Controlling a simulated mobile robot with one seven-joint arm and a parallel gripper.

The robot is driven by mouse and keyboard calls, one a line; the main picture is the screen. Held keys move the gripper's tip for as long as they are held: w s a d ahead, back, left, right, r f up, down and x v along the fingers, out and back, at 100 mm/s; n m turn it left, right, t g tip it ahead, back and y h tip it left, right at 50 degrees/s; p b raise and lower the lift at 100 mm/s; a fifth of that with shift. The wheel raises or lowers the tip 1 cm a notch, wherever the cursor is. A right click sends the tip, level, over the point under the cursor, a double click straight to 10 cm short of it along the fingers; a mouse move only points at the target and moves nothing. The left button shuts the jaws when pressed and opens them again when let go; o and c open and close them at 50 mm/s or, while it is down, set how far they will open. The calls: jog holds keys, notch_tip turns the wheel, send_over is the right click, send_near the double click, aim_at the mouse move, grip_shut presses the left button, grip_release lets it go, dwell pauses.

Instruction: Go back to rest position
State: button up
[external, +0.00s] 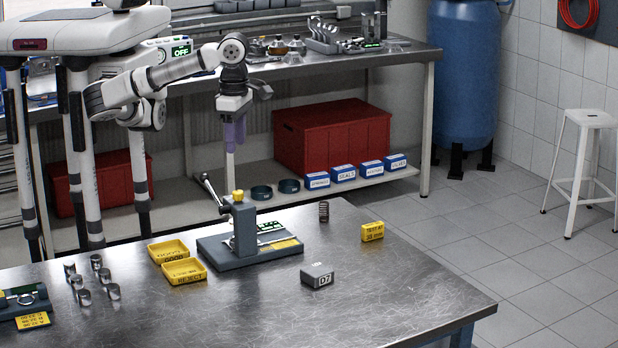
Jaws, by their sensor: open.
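My arm reaches from the left of the external view, its forearm roughly level. My gripper (234,132) hangs pointing down from the wrist, with purplish fingers. It is open, and nothing shows between its fingers. In the picture it is above the grey press-like tester (244,225) with a yellow knob and a lever, and clear of the steel table (400,285). The fingers are small in this view, so their exact gap is hard to see.
On the table are yellow GOOD (168,250) and REJECT (184,271) trays, a grey D7 block (317,275), a coil spring (323,211), a yellow block (372,231) and several metal rings (112,291). A back bench (400,55) holds more items. The table's right front is clear.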

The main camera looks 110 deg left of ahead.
jog(key=shift+r, duration=0.85)
jog(key=shift+a, duration=0.1)
